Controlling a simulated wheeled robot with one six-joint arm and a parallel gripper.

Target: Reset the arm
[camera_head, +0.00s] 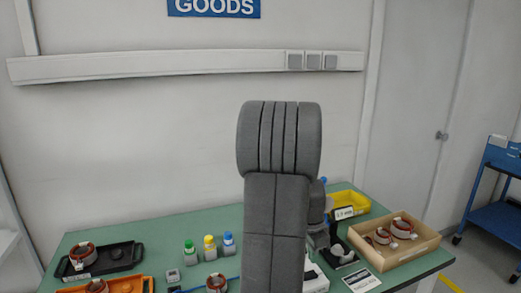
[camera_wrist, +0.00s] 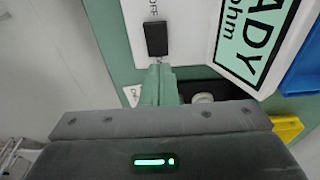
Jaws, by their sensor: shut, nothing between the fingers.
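My gripper (camera_wrist: 160,70) shows in the wrist view with its two pale green fingers together and nothing between them. The fingertips point at a white device (camera_wrist: 190,25), close below its black switch or block (camera_wrist: 156,38). I cannot tell whether they touch it. The device's screen (camera_wrist: 252,38) shows part of a word, "ADY", and "ohm". In the head view my raised grey arm fills the middle and hides most of the device (camera_head: 316,280). The fingertips are not clear there.
The green table (camera_head: 150,235) holds a black tray (camera_head: 125,262) and an orange tray (camera_head: 140,288) with copper rings at left. Several small bottles (camera_head: 209,247) stand mid-table. A wooden box (camera_head: 425,243) of rings and a yellow bin (camera_head: 352,199) are at right. A blue cart (camera_head: 495,215) stands beyond.

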